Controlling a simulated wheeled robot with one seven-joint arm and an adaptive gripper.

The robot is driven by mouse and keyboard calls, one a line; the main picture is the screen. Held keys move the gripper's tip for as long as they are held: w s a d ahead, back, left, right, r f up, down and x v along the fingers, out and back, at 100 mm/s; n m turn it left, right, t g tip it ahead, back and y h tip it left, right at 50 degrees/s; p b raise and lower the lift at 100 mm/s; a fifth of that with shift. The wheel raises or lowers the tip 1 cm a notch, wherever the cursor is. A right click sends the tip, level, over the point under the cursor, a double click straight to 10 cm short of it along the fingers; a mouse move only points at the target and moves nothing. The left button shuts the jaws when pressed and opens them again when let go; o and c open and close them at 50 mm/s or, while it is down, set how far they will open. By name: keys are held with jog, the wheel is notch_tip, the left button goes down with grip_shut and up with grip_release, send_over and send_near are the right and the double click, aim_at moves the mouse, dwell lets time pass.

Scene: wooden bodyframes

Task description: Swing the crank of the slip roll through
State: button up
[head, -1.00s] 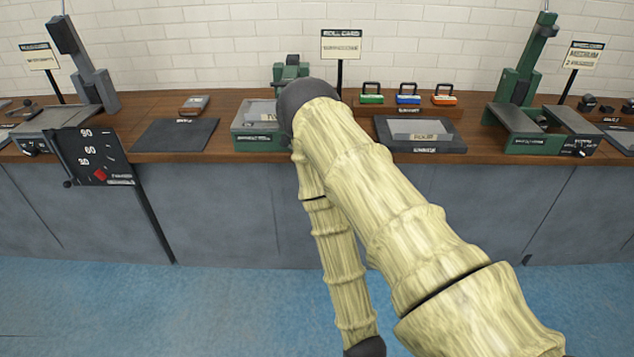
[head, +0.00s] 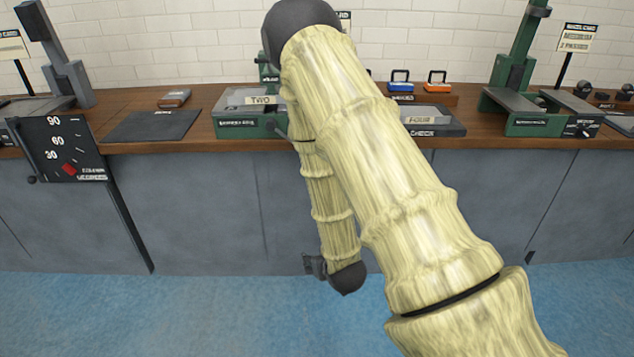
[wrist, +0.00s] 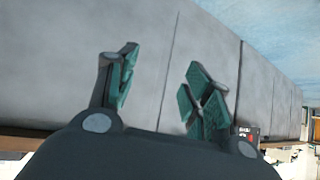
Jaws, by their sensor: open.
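A green bench machine (head: 243,123), which appears to be the slip roll, stands near the middle of the bench, partly hidden behind my arm. A light label reading TWO lies on it. A thin dark bar beside my arm may be its crank, but I cannot tell. My gripper (head: 315,265) shows only in part in the head view, low in front of the cabinets and well below the benchtop. In the wrist view my gripper (wrist: 160,88) is open and empty, its teal-padded fingers spread before the grey cabinet fronts.
A dark angle dial panel (head: 62,150) hangs at the bench's left front. A dark mat (head: 150,126) lies left of the green machine. A tray (head: 445,128) labelled FOUR lies to its right. A tall green press (head: 520,90) stands farther right. The blue floor ahead is clear.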

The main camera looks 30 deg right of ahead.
jog(key=w+d+r+m+t+h+b, duration=0.2)
jog(key=w+d+r+t+b, duration=0.6)
jog(key=w+d+r+b, duration=0.55)
jog(key=x, duration=0.3)
jog(key=r+x, duration=0.1)
jog(key=x, duration=0.1)
jog(key=a+p+x, duration=0.1)
jog(key=x, duration=0.2)
jog(key=shift+w+a+r, duration=0.1)
jog(key=shift+w+r, duration=0.05)
jog(key=shift+w, duration=0.25)
grip_shut()
